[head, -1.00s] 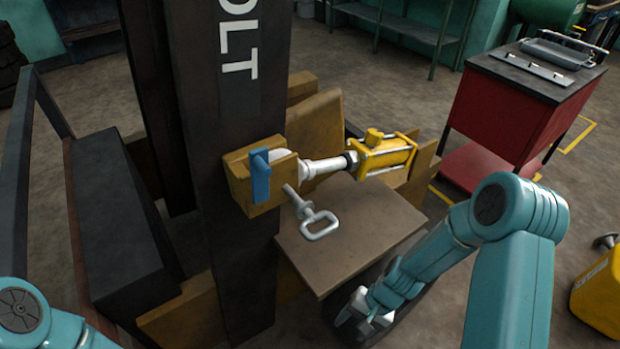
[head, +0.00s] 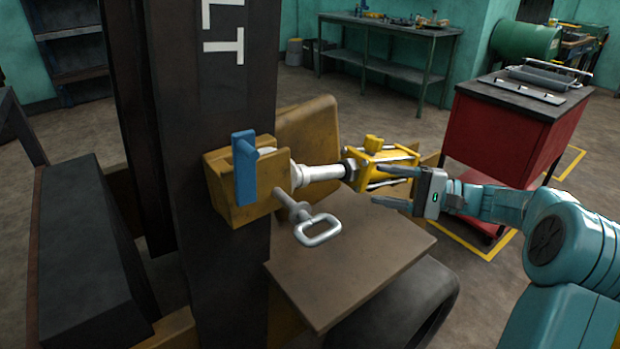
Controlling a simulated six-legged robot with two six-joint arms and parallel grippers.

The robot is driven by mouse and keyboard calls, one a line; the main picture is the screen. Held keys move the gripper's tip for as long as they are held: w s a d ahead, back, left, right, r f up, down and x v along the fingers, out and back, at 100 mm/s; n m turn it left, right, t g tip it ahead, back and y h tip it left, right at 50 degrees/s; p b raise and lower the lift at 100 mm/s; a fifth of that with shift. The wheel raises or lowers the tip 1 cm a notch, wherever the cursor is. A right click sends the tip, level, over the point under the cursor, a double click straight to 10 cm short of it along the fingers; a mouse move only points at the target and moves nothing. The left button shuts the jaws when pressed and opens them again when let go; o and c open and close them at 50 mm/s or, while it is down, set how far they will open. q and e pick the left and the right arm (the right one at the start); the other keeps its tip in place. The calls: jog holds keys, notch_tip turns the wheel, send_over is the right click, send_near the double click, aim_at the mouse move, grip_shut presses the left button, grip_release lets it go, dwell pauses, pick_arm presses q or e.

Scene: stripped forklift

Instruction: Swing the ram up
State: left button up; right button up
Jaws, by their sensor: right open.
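The ram has a yellow cylinder body (head: 378,162) and a silver rod (head: 322,173). It lies roughly level, its rod end at a yellow-brown bracket (head: 232,209) on the dark mast (head: 222,270). A blue lever (head: 245,168) stands upright on the bracket. A silver pin with a loop handle (head: 317,230) sticks out below the rod. My right gripper (head: 388,187) is open at the right end of the ram body. One finger overlaps the body in the picture; I cannot tell whether they touch. My left gripper is not in view.
A brown plate (head: 350,262) lies below the ram, above a black tyre (head: 410,310). A red cabinet (head: 500,130) stands behind my right arm. A green workbench (head: 385,45) is at the back. Floor between them is clear.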

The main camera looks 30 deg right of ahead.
aim_at(327, 175)
jog(key=p+x, duration=0.1)
jog(key=x, duration=1.3)
jog(key=shift+w+a, duration=0.25)
jog(key=shift+w, duration=0.1)
jog(key=shift+f, duration=0.1)
